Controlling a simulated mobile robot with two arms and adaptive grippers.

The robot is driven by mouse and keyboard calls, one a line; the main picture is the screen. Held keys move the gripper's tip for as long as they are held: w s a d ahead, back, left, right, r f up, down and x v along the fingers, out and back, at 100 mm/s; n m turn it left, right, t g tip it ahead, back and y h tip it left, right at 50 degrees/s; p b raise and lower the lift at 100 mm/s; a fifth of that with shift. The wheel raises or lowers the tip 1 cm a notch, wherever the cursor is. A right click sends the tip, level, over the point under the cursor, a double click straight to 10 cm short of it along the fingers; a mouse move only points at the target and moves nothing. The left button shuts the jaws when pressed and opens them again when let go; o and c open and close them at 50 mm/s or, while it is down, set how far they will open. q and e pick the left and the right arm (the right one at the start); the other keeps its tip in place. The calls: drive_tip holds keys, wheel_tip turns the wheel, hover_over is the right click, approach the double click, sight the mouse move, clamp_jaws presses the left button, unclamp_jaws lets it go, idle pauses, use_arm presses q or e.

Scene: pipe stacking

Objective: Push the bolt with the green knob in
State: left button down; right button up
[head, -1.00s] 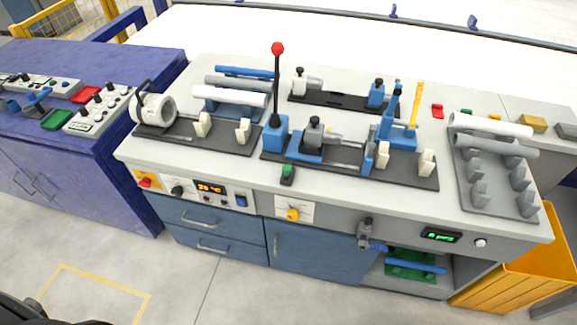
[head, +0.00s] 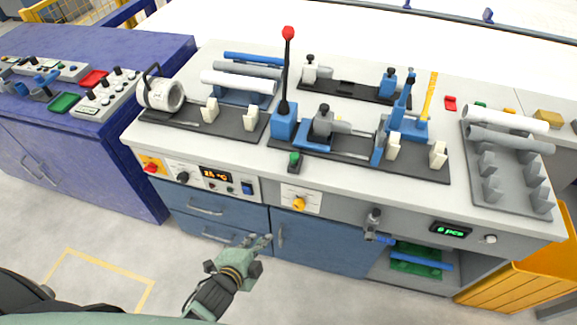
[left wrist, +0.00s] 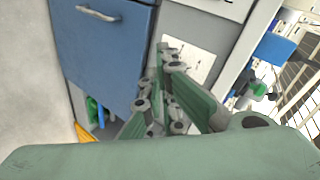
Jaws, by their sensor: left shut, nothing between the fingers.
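The bolt with the green knob (head: 294,158) sits in a small dark holder at the front edge of the workbench, below the blue base of the red-knobbed lever. The knob stands upright. My left gripper (head: 264,240) is shut and empty, in front of the blue cabinet doors, below and to the left of the bolt and apart from it. In the left wrist view the closed fingers (left wrist: 161,50) lie in front of the cabinet front. I cannot surely make out the bolt there. My right gripper is not in view.
The workbench (head: 330,171) carries a tall lever with a red knob (head: 288,33), clamp fixtures and a grey pipe rack (head: 515,205). A yellow knob (head: 299,204) and a valve with a blue handle (head: 378,237) stick out of its front. An orange bin (head: 500,292) stands at the right.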

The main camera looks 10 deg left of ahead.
use_arm(q)
drive_tip(key=w+d+r+m+t+h, duration=0.1)
drive_tip(key=w+r+m+t, duration=0.1)
drive_tip(key=r, duration=0.7)
drive_tip(key=w+d+r+m+t, duration=0.1)
drive_tip(key=w+r+m+t, duration=0.15)
drive_tip(key=r, duration=0.55)
drive_tip(key=p, duration=0.2)
approach(291, 157)
drive_tip(key=shift+m, duration=0.25)
drive_tip(key=x, duration=0.6)
drive_tip(key=shift+w+d, duration=0.35)
drive_tip(key=shift+d, duration=0.05)
drive_tip(key=x, duration=0.1)
drive_tip(key=b+x, duration=0.1)
drive_tip(key=x, duration=0.1)
drive_tip(key=shift+w+a+r, duration=0.15)
drive_tip(key=shift+a+r, duration=0.1)
drive_tip(key=shift+r, duration=0.2)
